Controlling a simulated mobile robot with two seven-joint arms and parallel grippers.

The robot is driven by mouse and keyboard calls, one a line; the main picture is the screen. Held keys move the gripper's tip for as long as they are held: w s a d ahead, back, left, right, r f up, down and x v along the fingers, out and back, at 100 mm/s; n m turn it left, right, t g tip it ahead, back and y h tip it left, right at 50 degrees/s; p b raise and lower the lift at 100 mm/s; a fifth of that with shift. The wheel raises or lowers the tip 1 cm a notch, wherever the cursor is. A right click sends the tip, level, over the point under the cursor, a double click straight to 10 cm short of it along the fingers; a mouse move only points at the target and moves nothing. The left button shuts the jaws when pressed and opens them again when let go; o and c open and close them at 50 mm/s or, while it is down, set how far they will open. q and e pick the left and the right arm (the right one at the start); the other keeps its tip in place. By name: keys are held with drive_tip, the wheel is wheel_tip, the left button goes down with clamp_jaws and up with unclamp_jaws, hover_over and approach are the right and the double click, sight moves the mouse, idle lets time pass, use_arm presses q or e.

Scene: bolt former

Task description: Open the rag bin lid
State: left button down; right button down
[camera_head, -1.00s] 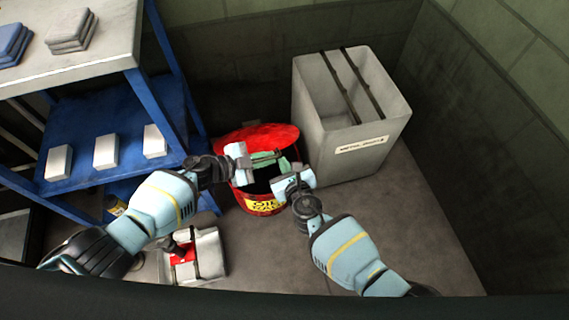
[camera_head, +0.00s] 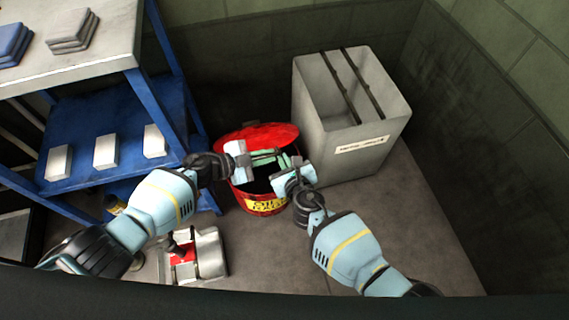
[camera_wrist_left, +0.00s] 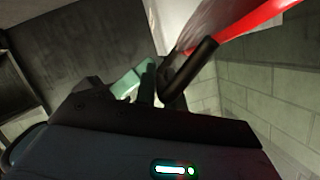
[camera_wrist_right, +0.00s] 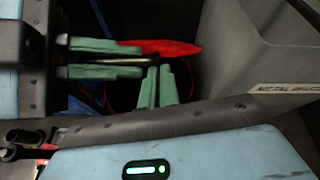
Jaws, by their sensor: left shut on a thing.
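The red rag bin (camera_head: 262,206) stands on the floor with a yellow label on its front. Its red lid (camera_head: 258,137) is tilted up at the back, and the dark inside of the bin shows. The lid also shows in the right wrist view (camera_wrist_right: 165,47). My right gripper (camera_wrist_right: 155,70) is over the bin's right side, beside the left fingers. Its green fingers are together with nothing visible between them.
A tall grey metal waste bin (camera_head: 345,150) stands close at the right. A blue shelf unit (camera_head: 105,120) with white boxes is at the left. A grey and red item (camera_head: 200,256) lies on the floor in front. Floor (camera_head: 425,240) is clear at the right.

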use_arm(q)
drive_tip(key=c, duration=1.5)
unclamp_jaws()
drive_tip(key=shift+s+d+f, duration=0.1)
drive_tip(key=shift+s+f, duration=0.25)
drive_tip(key=shift+f, duration=0.2)
use_arm(e)
drive_tip(key=shift+w+a+r, duration=0.3)
drive_tip(key=shift+w+r, duration=0.15)
drive_tip(key=shift+r, duration=0.25)
use_arm(q)
drive_tip(key=shift+v, duration=6.1)
use_arm(e)
drive_tip(key=shift+s+f, duration=0.15)
drive_tip(key=shift+f, duration=0.1)
use_arm(q)
drive_tip(key=shift+w+r, duration=0.1)
drive_tip(key=shift+r, duration=0.1)
use_arm(e)
drive_tip(key=shift+d, duration=0.1)
